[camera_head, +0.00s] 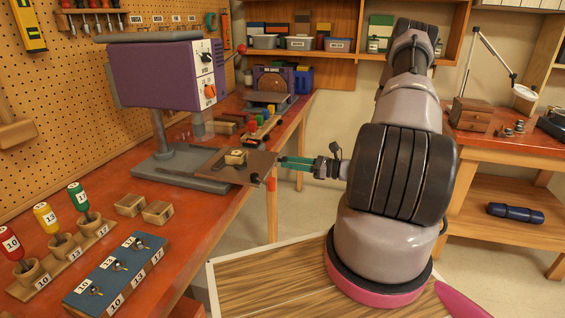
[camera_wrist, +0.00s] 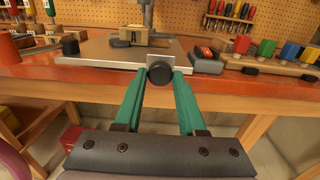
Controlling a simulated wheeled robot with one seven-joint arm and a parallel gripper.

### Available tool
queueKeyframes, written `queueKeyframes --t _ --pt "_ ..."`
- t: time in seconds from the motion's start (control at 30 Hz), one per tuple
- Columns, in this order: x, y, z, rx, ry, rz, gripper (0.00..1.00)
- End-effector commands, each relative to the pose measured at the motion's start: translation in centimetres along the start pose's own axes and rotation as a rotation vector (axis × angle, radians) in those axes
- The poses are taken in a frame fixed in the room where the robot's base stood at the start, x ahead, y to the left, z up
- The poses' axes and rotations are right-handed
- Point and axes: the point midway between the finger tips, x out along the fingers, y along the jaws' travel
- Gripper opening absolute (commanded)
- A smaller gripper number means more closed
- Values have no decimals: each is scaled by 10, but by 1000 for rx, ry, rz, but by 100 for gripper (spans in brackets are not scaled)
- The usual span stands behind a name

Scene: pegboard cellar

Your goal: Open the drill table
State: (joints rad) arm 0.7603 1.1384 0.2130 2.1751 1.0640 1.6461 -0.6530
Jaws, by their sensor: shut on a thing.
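The purple drill press (camera_head: 170,75) stands on the workbench at the left in the head view. Its flat drill table (camera_head: 215,163) juts out towards the bench's front edge, with a small wooden block (camera_head: 236,157) on it. In the wrist view the drill table (camera_wrist: 105,75) is a grey-edged plate with a black round knob (camera_wrist: 160,73) on a metal tab at its front edge. My gripper (camera_head: 281,161) has its green fingers on either side of this knob and is shut on it.
Numbered handled tools in wooden holders (camera_head: 60,245) and a blue numbered block (camera_head: 115,275) stand at the bench's near left. Colored pieces (camera_head: 262,120) and a purple machine (camera_head: 275,83) stand farther back. Open floor lies between this bench and the right-hand bench (camera_head: 500,148).

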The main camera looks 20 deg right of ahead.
Motion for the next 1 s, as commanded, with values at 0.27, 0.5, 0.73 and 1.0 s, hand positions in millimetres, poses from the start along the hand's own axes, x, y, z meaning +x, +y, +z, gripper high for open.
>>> queueKeyframes --t 0.27,0.5,0.73,1.0 --pt "-4 -1 -1 1 4 -6 52" --pt "-2 0 -1 1 3 -3 52" --pt "-21 -1 -1 1 4 -7 52" --pt "-76 -2 -1 0 4 -9 52"
